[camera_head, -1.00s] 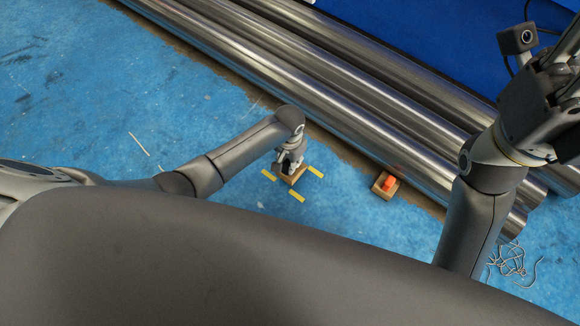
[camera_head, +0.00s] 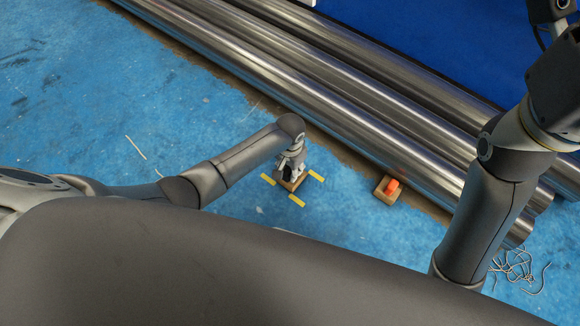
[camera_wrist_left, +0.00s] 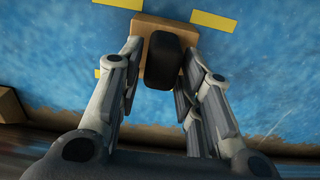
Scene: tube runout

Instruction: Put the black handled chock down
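The black handled chock is a small wooden block (camera_head: 291,185) on the blue floor below my left gripper (camera_head: 290,172) in the head view. In the left wrist view its wooden base (camera_wrist_left: 150,27) shows behind the thick black handle (camera_wrist_left: 163,62). The fingers of my left gripper (camera_wrist_left: 160,70) stand on both sides of the handle, with a narrow gap visible on the left side; contact on the right side is unclear. Yellow floor marks (camera_head: 290,200) surround the block. My right gripper (camera_head: 562,85) is cut off at the upper right, its fingertips out of view.
Several long metal tubes (camera_head: 330,105) lie diagonally behind the marks. Another wooden chock with an orange handle (camera_head: 391,186) sits against them to the right. Tangled pale strands (camera_head: 515,268) lie at the lower right. Blue floor is clear in front of the marks.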

